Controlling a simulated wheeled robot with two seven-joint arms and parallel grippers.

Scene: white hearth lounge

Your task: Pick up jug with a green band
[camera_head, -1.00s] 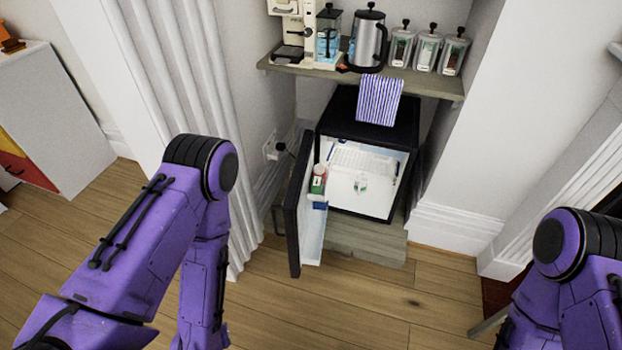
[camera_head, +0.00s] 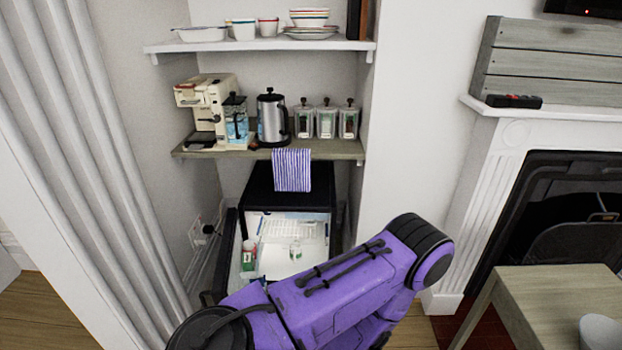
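A small pale vessel with a green band (camera_head: 295,251), which looks like the jug, stands inside the open mini fridge (camera_head: 262,197) under the shelf. It is too small to make out a handle. A red and white container with a green part (camera_head: 248,256) is at the fridge's left side, by the open door. One of my purple arms crosses the lower middle of the view, in front of the fridge's lower part and door. Neither gripper is in view.
A shelf (camera_head: 340,149) above the fridge holds a coffee machine (camera_head: 207,103), a kettle (camera_head: 271,118) and jars. A striped cloth (camera_head: 291,170) hangs over the fridge top. Cups and bowls stand on a higher shelf (camera_head: 350,45). A wooden table (camera_head: 545,290) is at lower right.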

